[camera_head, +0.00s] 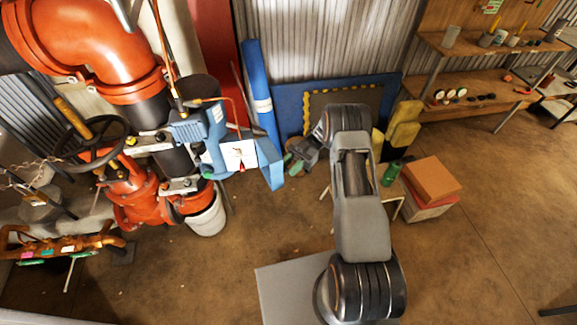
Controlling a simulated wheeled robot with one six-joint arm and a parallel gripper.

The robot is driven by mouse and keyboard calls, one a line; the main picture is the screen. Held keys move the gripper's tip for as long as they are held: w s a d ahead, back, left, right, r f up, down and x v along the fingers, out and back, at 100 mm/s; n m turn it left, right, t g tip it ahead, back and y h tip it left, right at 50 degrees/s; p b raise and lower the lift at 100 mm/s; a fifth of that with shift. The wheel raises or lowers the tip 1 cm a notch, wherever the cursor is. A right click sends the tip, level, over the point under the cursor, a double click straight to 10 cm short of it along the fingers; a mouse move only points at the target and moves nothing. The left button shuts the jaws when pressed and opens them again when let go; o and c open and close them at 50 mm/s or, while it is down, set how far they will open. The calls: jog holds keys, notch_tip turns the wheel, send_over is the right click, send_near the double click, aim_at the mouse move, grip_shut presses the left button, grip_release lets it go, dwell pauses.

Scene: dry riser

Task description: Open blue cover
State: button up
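A blue box (203,130) is mounted on the red pipework at left of centre. A white panel (238,155) with a small red part shows on its front. A blue flap, seemingly the cover (269,163), stands out to the right of the white panel, swung away from it. My gripper (291,163) is just right of the blue flap, at the end of my grey arm. It looks close to the flap, but I cannot tell whether they touch. The fingertips are small and dark, so their opening is unclear.
Large red pipes and a black handwheel (92,143) stand at left, with a white bucket (207,215) below. A blue roll (258,90) leans behind. Cardboard boxes (432,180) and a green bottle (392,173) are right of my arm. Shelves line the back right. The right floor is clear.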

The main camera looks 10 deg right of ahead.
jog(key=s+d+r+p, duration=0.1)
jog(key=s+r, duration=1.2)
jog(key=s, duration=0.1)
dwell(0.3)
jog(key=shift+d, duration=0.1)
dwell(0.4)
